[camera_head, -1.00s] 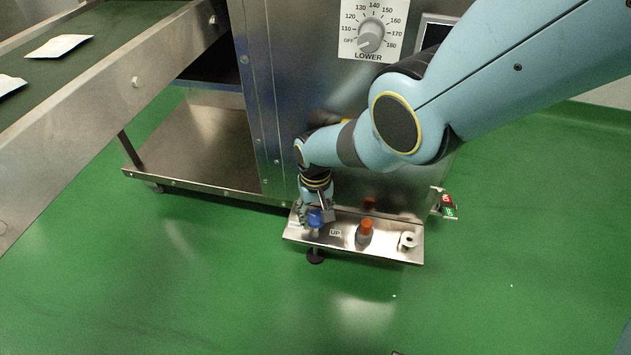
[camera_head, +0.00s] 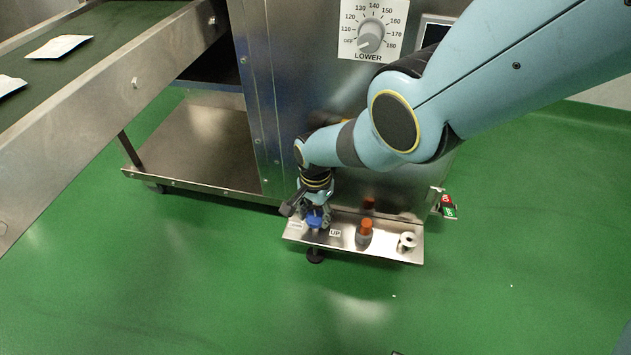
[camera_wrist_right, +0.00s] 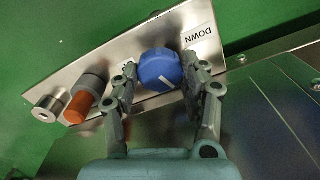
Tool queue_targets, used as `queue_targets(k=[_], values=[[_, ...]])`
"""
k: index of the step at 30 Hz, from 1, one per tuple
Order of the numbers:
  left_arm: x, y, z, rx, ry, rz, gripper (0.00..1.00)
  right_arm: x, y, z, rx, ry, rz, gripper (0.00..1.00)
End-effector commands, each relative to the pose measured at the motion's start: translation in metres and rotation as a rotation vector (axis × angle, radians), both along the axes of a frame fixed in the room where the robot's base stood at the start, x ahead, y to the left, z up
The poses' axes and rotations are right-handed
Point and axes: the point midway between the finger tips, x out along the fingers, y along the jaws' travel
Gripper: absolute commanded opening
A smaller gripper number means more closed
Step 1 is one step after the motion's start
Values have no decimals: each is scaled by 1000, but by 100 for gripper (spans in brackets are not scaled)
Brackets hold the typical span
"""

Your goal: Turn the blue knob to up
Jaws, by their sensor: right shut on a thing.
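The blue knob (camera_head: 316,219) sits at the left end of a metal control panel (camera_head: 385,249), left of a label reading UP (camera_head: 335,233). In the right wrist view the knob (camera_wrist_right: 159,68) carries a short white pointer line, set slantwise. A DOWN label (camera_wrist_right: 198,37) is on its right there, and the UP label on its left is partly hidden by a finger. My right gripper (camera_head: 315,213) is above the panel, shut on the knob; in the wrist view its fingers (camera_wrist_right: 160,80) flank it on both sides. My left gripper is not in view.
An orange-topped button (camera_head: 366,228) and a pale round button (camera_head: 407,240) stand to the right on the panel. A red and green switch (camera_head: 446,205) is on the machine's side. A LOWER dial (camera_head: 370,37) is above. The green floor in front is clear.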

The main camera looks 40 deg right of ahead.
Motion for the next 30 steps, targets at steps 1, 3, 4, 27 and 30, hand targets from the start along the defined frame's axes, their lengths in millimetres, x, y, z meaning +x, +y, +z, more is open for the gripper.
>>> queue_targets(k=[1,3,4,27,30], values=[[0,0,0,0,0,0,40,-1,1,-1,1,2,-43,12],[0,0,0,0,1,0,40,-1,1,-1,1,2,-109,12],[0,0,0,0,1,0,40,-1,1,-1,1,2,-138,12],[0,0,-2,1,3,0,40,0,1,0,1,1,-869,12],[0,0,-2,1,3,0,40,0,1,0,1,1,-963,12]])
